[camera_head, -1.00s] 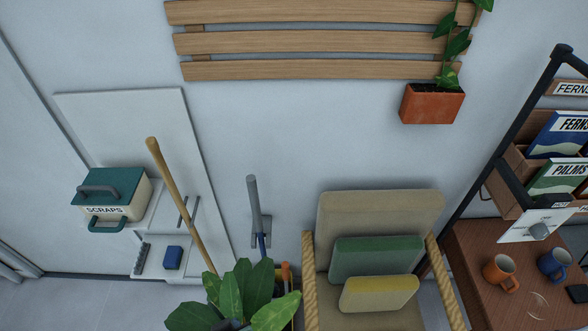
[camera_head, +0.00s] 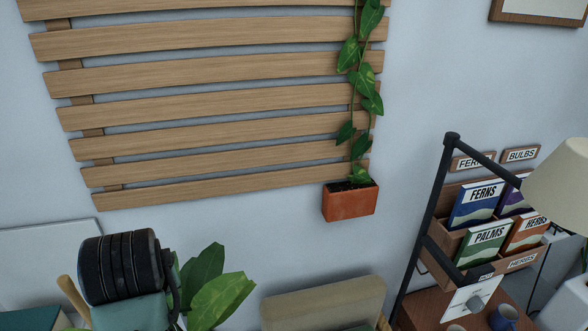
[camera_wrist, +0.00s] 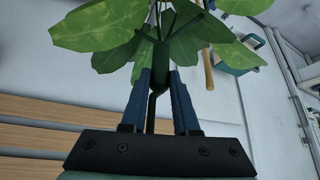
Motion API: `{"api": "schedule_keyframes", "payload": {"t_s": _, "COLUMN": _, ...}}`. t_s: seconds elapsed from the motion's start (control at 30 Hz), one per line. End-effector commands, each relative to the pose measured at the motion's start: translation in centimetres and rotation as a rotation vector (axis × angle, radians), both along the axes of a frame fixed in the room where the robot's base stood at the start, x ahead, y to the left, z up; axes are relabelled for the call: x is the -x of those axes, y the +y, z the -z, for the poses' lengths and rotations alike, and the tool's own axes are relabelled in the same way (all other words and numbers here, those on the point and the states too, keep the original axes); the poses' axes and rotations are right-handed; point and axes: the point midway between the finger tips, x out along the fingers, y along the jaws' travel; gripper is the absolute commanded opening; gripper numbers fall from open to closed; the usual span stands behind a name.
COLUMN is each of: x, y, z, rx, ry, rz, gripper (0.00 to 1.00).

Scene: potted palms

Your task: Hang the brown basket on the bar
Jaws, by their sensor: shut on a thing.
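My gripper (camera_wrist: 160,76) shows in the wrist view with its two blue fingers closed on a thin dark hook (camera_wrist: 152,105). The hook joins dark green stems under broad leaves (camera_wrist: 110,30). The leaves also show at lower left in the head view (camera_head: 208,285), beside my arm, which hides my gripper there. No brown basket can be made out; whether one hangs under the leaves is hidden. Wooden slats (camera_head: 200,131) run across the wall above. A black frame with a bar (camera_head: 478,152) stands at right; I cannot tell which is the task's bar.
A terracotta planter (camera_head: 350,203) with a trailing vine hangs at the slats' lower right. A chair back (camera_head: 325,303) is below it. Seed packets (camera_head: 478,204), a blue mug (camera_head: 503,317) and a lamp (camera_head: 560,188) are at right. The wall between is clear.

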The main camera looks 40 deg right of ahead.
Motion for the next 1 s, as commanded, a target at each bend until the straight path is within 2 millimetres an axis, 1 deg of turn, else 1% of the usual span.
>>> {"api": "schedule_keyframes", "payload": {"t_s": 0.03, "x": -0.6, "y": -0.5, "z": -2.7, "rx": -0.002, "ry": -0.013, "rz": 0.021, "gripper": 0.0}}
{"api": "schedule_keyframes", "payload": {"t_s": 0.1, "x": -1.0, "y": -1.3, "z": -5.2, "rx": -0.003, "ry": -0.013, "rz": 0.055, "gripper": 0.0}}
{"api": "schedule_keyframes", "payload": {"t_s": 0.17, "x": -1.1, "y": -2.0, "z": -7.4, "rx": -0.003, "ry": -0.014, "rz": 0.084, "gripper": 0.0}}
{"api": "schedule_keyframes", "payload": {"t_s": 0.3, "x": -1.2, "y": -3.6, "z": -12.5, "rx": -0.004, "ry": -0.013, "rz": 0.155, "gripper": 0.0}}
{"api": "schedule_keyframes", "payload": {"t_s": 0.33, "x": -1.1, "y": -3.8, "z": -13.5, "rx": -0.005, "ry": -0.013, "rz": 0.169, "gripper": 0.0}}
{"api": "schedule_keyframes", "payload": {"t_s": 0.47, "x": -0.6, "y": -5.1, "z": -17.9, "rx": -0.004, "ry": -0.015, "rz": 0.236, "gripper": 0.0}}
{"api": "schedule_keyframes", "payload": {"t_s": 0.57, "x": 0.2, "y": -6.3, "z": -21.6, "rx": -0.003, "ry": -0.015, "rz": 0.294, "gripper": 0.0}}
{"api": "schedule_keyframes", "payload": {"t_s": 0.6, "x": 0.6, "y": -6.8, "z": -23.2, "rx": -0.003, "ry": -0.016, "rz": 0.32, "gripper": 0.0}}
{"api": "schedule_keyframes", "payload": {"t_s": 0.67, "x": 1.4, "y": -7.5, "z": -25.6, "rx": -0.003, "ry": -0.016, "rz": 0.357, "gripper": 0.0}}
{"api": "schedule_keyframes", "payload": {"t_s": 0.7, "x": 2.1, "y": -7.9, "z": -27.3, "rx": -0.002, "ry": -0.017, "rz": 0.385, "gripper": 0.0}}
{"api": "schedule_keyframes", "payload": {"t_s": 0.77, "x": 3.2, "y": -8.7, "z": -29.9, "rx": -0.001, "ry": -0.018, "rz": 0.427, "gripper": 0.0}}
{"api": "schedule_keyframes", "payload": {"t_s": 0.8, "x": 4.1, "y": -9.1, "z": -31.6, "rx": 0.0, "ry": -0.017, "rz": 0.455, "gripper": 0.0}}
{"api": "schedule_keyframes", "payload": {"t_s": 0.87, "x": 5.5, "y": -9.7, "z": -34.0, "rx": 0.0, "ry": -0.018, "rz": 0.493, "gripper": 0.0}}
{"api": "schedule_keyframes", "payload": {"t_s": 0.9, "x": 6.5, "y": -10.1, "z": -35.5, "rx": 0.0, "ry": -0.017, "rz": 0.519, "gripper": 0.0}}
{"api": "schedule_keyframes", "payload": {"t_s": 1.0, "x": 9.3, "y": -10.8, "z": -39.1, "rx": 0.001, "ry": -0.018, "rz": 0.572, "gripper": 0.0}}
